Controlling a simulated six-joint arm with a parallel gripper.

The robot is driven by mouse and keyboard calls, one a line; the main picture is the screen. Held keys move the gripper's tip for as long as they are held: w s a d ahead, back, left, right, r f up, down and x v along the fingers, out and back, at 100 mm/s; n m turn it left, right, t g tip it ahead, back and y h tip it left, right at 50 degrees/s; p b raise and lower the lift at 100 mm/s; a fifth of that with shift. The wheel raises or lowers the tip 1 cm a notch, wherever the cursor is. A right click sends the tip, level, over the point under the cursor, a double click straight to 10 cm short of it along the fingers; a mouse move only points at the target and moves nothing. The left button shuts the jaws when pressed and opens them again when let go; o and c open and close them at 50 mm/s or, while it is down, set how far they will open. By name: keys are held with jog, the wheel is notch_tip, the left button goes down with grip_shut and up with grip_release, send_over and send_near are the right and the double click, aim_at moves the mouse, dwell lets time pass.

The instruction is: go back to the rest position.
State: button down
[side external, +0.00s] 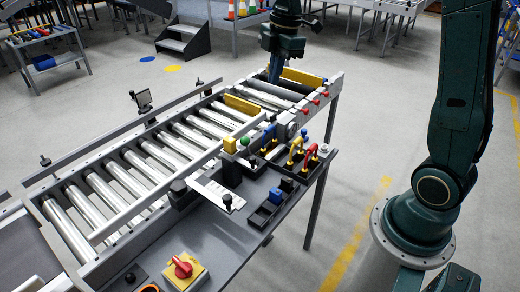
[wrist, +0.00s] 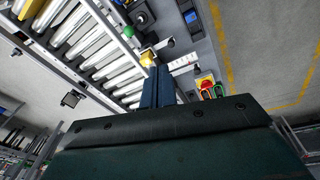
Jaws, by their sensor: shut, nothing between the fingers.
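My gripper (side external: 275,76) hangs with its fingers pointing down over the far right end of the roller conveyor (side external: 150,172) in the side view. Its fingers are together with nothing visible between them. In the wrist view my gripper (wrist: 160,72) shows as dark blue fingers held side by side. The fingers look clear of the conveyor, though the exact height above it is hard to tell.
A yellow bar (side external: 302,78) lies close to the fingers, and another yellow bar (side external: 240,104) lies farther left. The side panel holds a red rotary switch (side external: 183,267), a blue block (side external: 286,184) and coloured handles (side external: 296,150). Open floor (side external: 400,95) lies right of the conveyor.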

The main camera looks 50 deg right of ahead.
jog(key=s+a+r+m+t, duration=0.1)
jog(key=s+a+m, duration=0.1)
jog(key=s+m, duration=0.3)
jog(key=s+a+r+m+t, duration=0.1)
jog(key=s+m, duration=0.3)
jog(key=s, duration=0.6)
jog(key=s+a+r+m+t+h, duration=0.1)
jog(key=s+a+m, duration=0.3)
jog(key=s, duration=0.4)
jog(key=shift+m+t, duration=0.6)
jog(key=shift+m, duration=0.2)
